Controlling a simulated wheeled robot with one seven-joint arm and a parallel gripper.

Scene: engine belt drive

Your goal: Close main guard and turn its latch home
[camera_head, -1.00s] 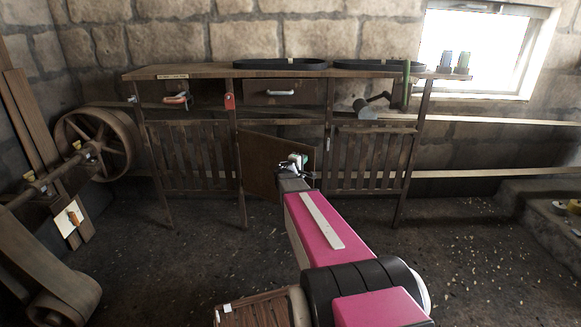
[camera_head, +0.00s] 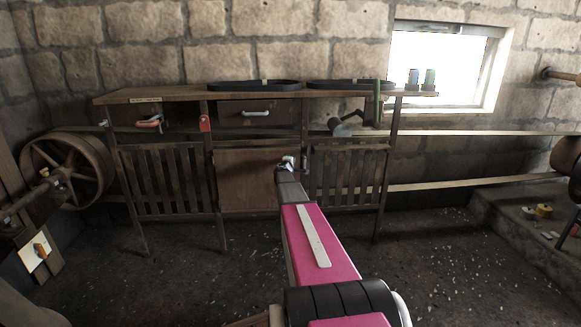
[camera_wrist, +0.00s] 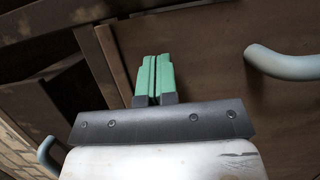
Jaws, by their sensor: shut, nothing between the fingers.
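The main guard (camera_head: 245,180) is the brown hinged panel in the middle of the bench front. In the head view it now lies about flush with the frame; a small gap cannot be ruled out. My gripper (camera_head: 288,163) is at the guard's right edge, by the post. In the wrist view its green fingers (camera_wrist: 153,78) are together and empty, in front of a brown panel (camera_wrist: 215,60). A grey curved handle (camera_wrist: 285,62) stands out from the panel, right of the fingers. I cannot make out the latch or its angle; my gripper hides part of that edge.
Above the guard is a drawer with a pale handle (camera_head: 255,113). A red tag (camera_head: 205,123) hangs on the left post. Slatted panels (camera_head: 165,180) flank the guard. A dark crank-like tool (camera_head: 342,128) is at right. The floor in front (camera_head: 180,270) is open.

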